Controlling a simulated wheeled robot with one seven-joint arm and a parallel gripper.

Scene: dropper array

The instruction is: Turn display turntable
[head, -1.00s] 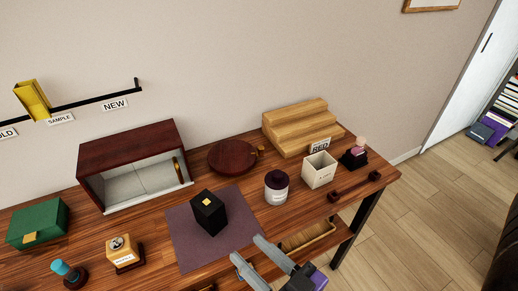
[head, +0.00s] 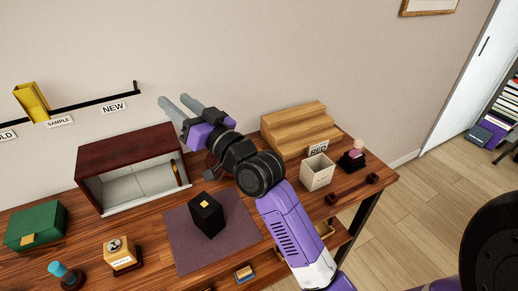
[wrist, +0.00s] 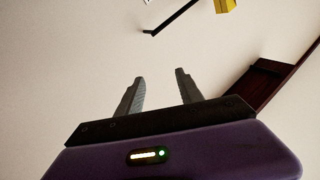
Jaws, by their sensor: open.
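The display turntable, a round dark red-brown disc, stands on the wooden table right of the dark red cabinet (head: 125,150). In the head view my arm covers most of it, and only a sliver of its left edge (head: 211,163) shows. My gripper (head: 173,101) is raised in front of the wall, above the cabinet's right end and up and left of the turntable. Its two grey fingers are apart with nothing between them. In the wrist view the open fingers (wrist: 160,77) point at bare wall, and the turntable is not seen.
A black box (head: 207,215) stands on a purple mat (head: 180,240). Wooden steps (head: 295,128), a cream bin (head: 317,172) and a pink-topped stand (head: 353,155) are at right. A wall rail (head: 95,101) is at upper left, also in the wrist view (wrist: 175,18).

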